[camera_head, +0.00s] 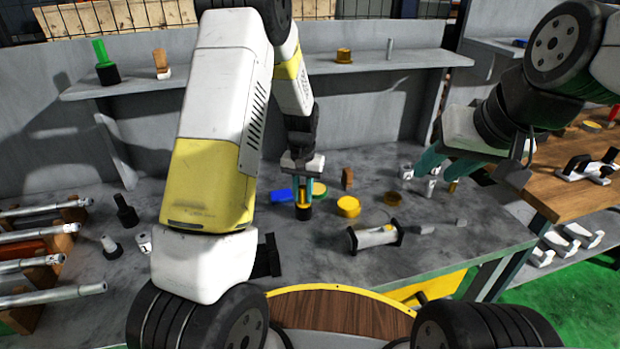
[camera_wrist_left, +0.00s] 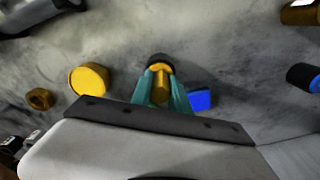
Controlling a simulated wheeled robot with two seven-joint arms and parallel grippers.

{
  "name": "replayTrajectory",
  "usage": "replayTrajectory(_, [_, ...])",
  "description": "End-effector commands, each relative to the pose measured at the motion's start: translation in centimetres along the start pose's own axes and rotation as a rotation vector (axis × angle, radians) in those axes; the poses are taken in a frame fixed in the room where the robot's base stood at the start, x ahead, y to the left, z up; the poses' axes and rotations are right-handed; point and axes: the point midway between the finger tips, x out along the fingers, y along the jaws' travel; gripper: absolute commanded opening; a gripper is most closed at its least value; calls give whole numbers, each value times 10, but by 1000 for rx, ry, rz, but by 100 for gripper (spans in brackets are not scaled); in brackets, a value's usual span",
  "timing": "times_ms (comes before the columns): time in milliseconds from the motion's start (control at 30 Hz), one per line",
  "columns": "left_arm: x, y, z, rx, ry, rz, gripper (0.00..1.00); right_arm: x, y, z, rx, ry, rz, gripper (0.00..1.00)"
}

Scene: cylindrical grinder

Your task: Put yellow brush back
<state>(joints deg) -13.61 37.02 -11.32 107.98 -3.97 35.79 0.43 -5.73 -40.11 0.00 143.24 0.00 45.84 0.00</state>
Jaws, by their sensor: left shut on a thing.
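The yellow brush (camera_head: 303,212) is upright below my left gripper (camera_head: 303,190), its dark end down at the workbench. I cannot tell whether it touches the bench. In the left wrist view the brush (camera_wrist_left: 161,86) sits between the teal fingers of my left gripper (camera_wrist_left: 162,92), which is shut on it. My right gripper (camera_head: 447,163) is in the air at the right, its teal fingers apart and nothing seen between them. A shelf (camera_head: 215,79) at the back holds a green brush (camera_head: 106,66) with a dark base, standing upright.
A blue piece (camera_head: 281,195), a yellow round part (camera_head: 348,206) and a small brown block (camera_head: 347,177) lie near the brush. A grey cylinder fixture (camera_head: 375,237) lies in front. Metal shafts (camera_head: 45,260) rest at left.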

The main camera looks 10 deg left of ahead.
Motion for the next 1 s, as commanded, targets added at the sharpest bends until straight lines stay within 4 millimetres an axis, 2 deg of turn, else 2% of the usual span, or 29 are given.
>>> replayTrajectory(33, [2,0,0,0,-1,0,0,0,0,0,0,0,0,38])
replayTrajectory(67, [1,0,0,0,-1,0,27,0,0,0,0,0,0,38])
replayTrajectory(133, [1,0,0,0,-1,0,41,0,0,0,0,0,0,38])
replayTrajectory(167, [1,0,0,0,-1,0,43,0,0,0,0,0,0,38])
replayTrajectory(433, [1,0,0,0,-1,0,43,0,0,0,0,0,0,38])
replayTrajectory(567, [-6,0,0,0,1,0,43,0,0,0,0,0,0,38])
replayTrajectory(667, [-21,0,-1,0,3,0,43,0,0,0,0,0,0,38])
replayTrajectory(1000, [-95,0,-1,1,4,0,43,0,0,0,0,0,0,38])
